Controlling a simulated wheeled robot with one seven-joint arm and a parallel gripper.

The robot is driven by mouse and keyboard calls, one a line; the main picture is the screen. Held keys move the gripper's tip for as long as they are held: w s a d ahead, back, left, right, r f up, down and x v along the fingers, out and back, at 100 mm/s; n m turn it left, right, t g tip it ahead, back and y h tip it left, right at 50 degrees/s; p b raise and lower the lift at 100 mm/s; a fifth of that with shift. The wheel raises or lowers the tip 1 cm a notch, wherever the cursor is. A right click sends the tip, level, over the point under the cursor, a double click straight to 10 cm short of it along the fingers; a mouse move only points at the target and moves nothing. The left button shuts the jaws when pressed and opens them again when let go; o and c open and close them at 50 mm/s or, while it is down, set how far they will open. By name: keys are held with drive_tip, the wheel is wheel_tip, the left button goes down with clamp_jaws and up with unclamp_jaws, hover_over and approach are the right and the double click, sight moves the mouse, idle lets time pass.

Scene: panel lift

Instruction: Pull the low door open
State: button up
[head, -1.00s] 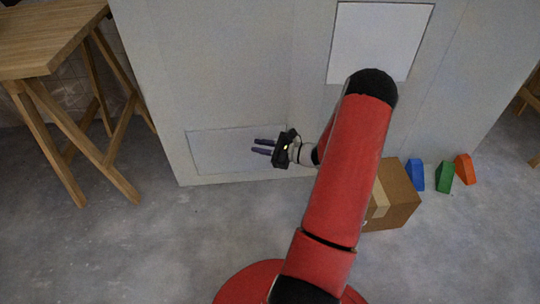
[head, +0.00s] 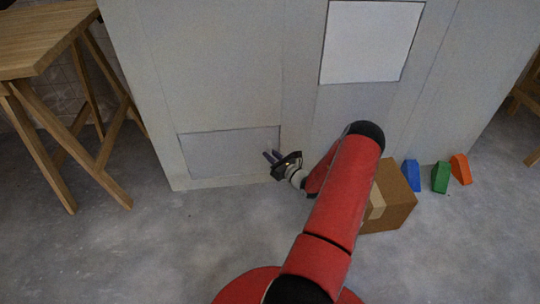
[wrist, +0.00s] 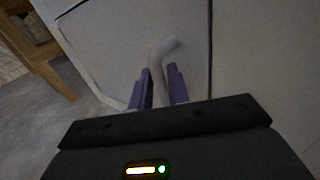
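The low door (head: 225,152) is a pale grey rectangular panel low in the grey wall. It looks closed, lying flush within its thin dark outline. My gripper (head: 271,156) is at its right edge in the head view. In the wrist view the door (wrist: 120,45) fills the upper middle, with a grey bent handle (wrist: 160,58) on it. The two purple fingers of my gripper (wrist: 161,82) stand apart, one on each side of the handle. Contact between fingers and handle is not clear. In the head view the handle is too small or hidden to make out.
A white panel (head: 371,42) is higher on the wall. A cardboard box (head: 398,205) stands right of my arm, with blue (head: 411,176), green (head: 440,177) and orange (head: 461,169) blocks beyond. A wooden trestle table (head: 45,40) is at left. The floor before the door is clear.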

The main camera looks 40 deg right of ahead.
drive_tip(key=shift+w, duration=0.4)
clamp_jaws()
